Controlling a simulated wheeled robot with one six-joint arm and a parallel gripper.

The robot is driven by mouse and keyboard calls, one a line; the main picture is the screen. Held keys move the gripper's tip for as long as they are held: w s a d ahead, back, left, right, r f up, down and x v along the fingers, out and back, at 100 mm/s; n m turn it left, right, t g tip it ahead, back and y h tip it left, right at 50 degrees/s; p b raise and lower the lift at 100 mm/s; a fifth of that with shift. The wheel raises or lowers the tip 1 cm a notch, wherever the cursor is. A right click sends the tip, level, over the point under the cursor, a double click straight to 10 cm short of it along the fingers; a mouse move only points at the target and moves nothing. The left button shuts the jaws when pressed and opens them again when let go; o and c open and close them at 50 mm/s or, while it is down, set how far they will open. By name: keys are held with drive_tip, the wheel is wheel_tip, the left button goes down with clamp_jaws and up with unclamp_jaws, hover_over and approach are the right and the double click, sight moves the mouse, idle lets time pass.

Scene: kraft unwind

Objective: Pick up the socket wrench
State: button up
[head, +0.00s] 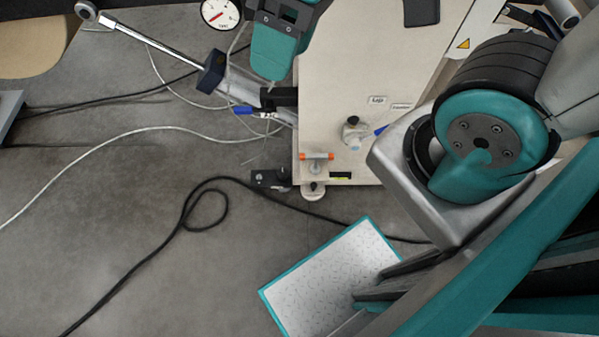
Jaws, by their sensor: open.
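I cannot make out a socket wrench for certain in the head view. A long shiny metal rod (155,43) with a round eye at its upper left end runs down into a dark blue collar (212,70). Beyond the collar it continues as a grey tube to the machine, so it looks like a machine part. I cannot make out the fingers of my gripper. A thick black and teal joint of my arm fills the right side and hides what lies behind it.
A cream machine panel (345,110) with small fittings stands at the upper middle, beside a black and teal part (280,45) and a round dial (220,13). A black cable (150,256) and a white cable (95,152) cross the grey floor. A teal-edged, white patterned surface (330,275) lies low in the middle.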

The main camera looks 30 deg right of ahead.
sight(317, 155)
wheel_tip(317, 155, down, 40)
drive_tip(key=b, duration=3.8)
drive_tip(key=w+d+f+n+g+h+b, duration=0.1)
drive_tip(key=w+d+f+h, duration=0.15)
drive_tip(key=w+f, duration=0.6)
drive_tip(key=w+d+f+n+h, duration=0.1)
drive_tip(key=w+d+f+h, duration=0.15)
drive_tip(key=w+f, duration=0.65)
drive_tip(key=w+d+f+n+g+h+b, duration=0.1)
drive_tip(key=w+d+f, duration=0.2)
drive_tip(key=f, duration=0.3)
drive_tip(key=w+d+f+n+h+b, duration=0.1)
drive_tip(key=w+d+f, duration=0.1)
drive_tip(key=f, duration=0.3)
drive_tip(key=s+d, duration=0.1)
drive_tip(key=d, duration=0.1)
drive_tip(key=s+d+b, duration=0.1)
drive_tip(key=s+d, duration=0.1)
drive_tip(key=d, duration=0.1)
drive_tip(key=shift+d+f, duration=0.1)
drive_tip(key=shift+d, duration=0.25)
drive_tip(key=s+d+b, duration=0.2)
drive_tip(key=d, duration=0.1)
drive_tip(key=s+d+f+b, duration=0.1)
drive_tip(key=d, duration=0.1)
drive_tip(key=shift+s, duration=0.25)
drive_tip(key=shift+d+f+b, duration=0.1)
drive_tip(key=shift+b, duration=0.35)
clamp_jaws()
